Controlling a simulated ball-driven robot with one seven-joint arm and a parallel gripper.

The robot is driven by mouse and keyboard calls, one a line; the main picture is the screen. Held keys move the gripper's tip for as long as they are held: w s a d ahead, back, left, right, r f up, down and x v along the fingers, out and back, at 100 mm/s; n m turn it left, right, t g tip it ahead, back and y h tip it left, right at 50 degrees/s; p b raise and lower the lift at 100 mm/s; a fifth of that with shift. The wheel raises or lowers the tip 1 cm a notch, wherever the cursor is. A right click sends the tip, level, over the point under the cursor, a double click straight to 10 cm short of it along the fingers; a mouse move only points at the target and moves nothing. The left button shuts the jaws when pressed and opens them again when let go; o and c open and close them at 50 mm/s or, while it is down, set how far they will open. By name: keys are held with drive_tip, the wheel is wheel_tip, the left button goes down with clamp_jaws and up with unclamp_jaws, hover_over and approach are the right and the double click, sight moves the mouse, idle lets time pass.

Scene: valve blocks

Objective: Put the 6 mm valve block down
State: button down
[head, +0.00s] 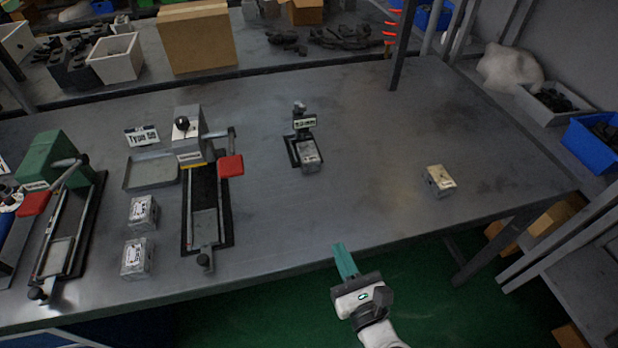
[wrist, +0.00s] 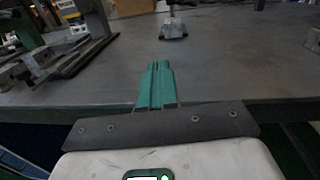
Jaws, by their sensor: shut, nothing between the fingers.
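Several small metallic valve blocks are on the grey table, and I cannot read which is the 6 mm one. One block (head: 309,157) sits at a small black stand with a label (head: 304,122), mid-table; it also shows in the wrist view (wrist: 173,30). Another block (head: 439,180) with a yellowish top stands alone on the right. Two more, an upper block (head: 143,213) and a lower block (head: 137,258), stand at the left. My gripper (head: 341,251) has its green fingers shut together and empty, by the table's front edge, apart from every block. Its fingers also show in the wrist view (wrist: 158,68).
Two clamp fixtures with red handles stand at the left, one grey (head: 189,140) and one green (head: 57,158). A shallow tray (head: 151,173) lies between them. The table is clear between the stand and the right block. A blue bin (head: 594,144) is at the far right.

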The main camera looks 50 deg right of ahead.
drive_tip(key=m, duration=0.1)
drive_tip(key=p, duration=0.6)
approach(304, 158)
drive_tip(key=shift+g, duration=0.3)
drive_tip(key=x, duration=0.4)
drive_tip(key=shift+w+d+r, duration=0.1)
drive_tip(key=shift+w, duration=0.4)
drive_tip(key=shift+h, duration=0.4)
drive_tip(key=x, duration=0.5)
drive_tip(key=shift+w+r, duration=0.1)
drive_tip(key=shift+r, duration=0.05)
